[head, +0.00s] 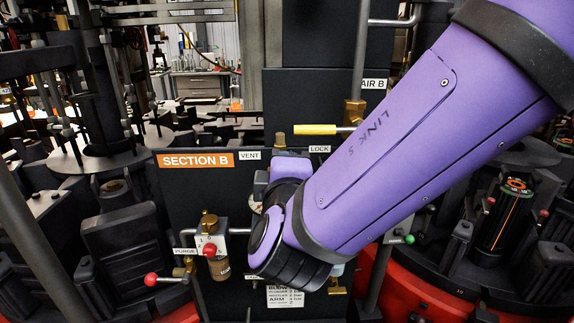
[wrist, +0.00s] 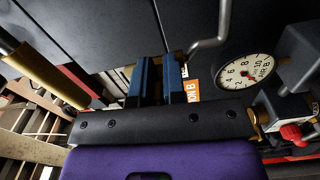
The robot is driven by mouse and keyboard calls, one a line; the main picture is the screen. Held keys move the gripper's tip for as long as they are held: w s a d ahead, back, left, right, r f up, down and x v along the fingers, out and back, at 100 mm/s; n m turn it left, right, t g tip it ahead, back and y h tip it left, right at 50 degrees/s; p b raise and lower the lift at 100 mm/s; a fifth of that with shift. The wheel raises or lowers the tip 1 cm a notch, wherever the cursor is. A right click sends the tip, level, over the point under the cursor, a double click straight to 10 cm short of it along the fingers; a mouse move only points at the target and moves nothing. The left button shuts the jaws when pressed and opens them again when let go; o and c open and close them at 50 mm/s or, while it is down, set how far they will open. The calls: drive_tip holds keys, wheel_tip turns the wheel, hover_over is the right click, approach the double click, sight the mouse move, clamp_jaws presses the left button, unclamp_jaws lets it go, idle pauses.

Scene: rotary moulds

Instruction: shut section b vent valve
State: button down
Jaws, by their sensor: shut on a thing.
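The orange SECTION B sign (head: 194,160) is on a dark panel, with a white VENT label (head: 249,155) just to its right. My gripper is behind my purple arm in the head view, just below the VENT and LOCK labels, and its fingertips are hidden there. In the wrist view my gripper's two blue fingers (wrist: 163,78) reach to the panel beside the orange sign (wrist: 193,90). They are shut on what I take to be the section b vent valve's handle, which is mostly hidden between them. The handle's angle cannot be told.
A yellow lever (head: 315,129) sticks out above the LOCK label (head: 320,149). A round gauge (wrist: 246,72) and a bent grey rod (wrist: 210,43) are close to my fingers. A red-knobbed purge valve (head: 209,249) is lower left. Dark mould machinery crowds both sides.

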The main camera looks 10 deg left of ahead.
drive_tip(key=shift+f, duration=0.15)
drive_tip(key=c, duration=1.2)
unclamp_jaws()
drive_tip(key=shift+c, duration=0.2)
drive_tip(key=v, duration=1)
drive_tip(key=shift+s, duration=0.35)
drive_tip(key=shift+d, duration=0.15)
